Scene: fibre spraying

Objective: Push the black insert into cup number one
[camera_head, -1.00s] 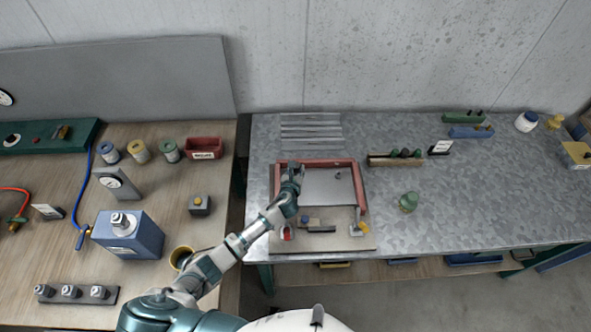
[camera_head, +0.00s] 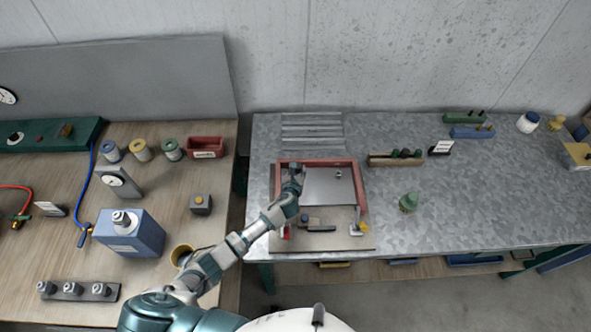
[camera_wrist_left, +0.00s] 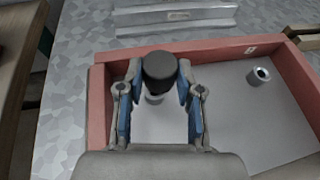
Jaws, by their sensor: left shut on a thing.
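My left gripper (camera_head: 296,170) is over the left back part of a red-walled tray (camera_head: 316,162). In the left wrist view its two blue-padded fingers (camera_wrist_left: 160,85) are shut on the black insert (camera_wrist_left: 160,66), a short dark cylinder. Just below the insert a small pale grey cup (camera_wrist_left: 153,98) partly shows. I cannot tell whether the insert touches it. A second small grey cup (camera_wrist_left: 260,75) with a dark opening stands apart to the right; it also shows in the head view (camera_head: 338,174). I cannot read any cup number. My right gripper is out of view.
Metal strips (camera_head: 312,132) lie behind the tray. Small tools (camera_head: 318,228) lie on the board in front.

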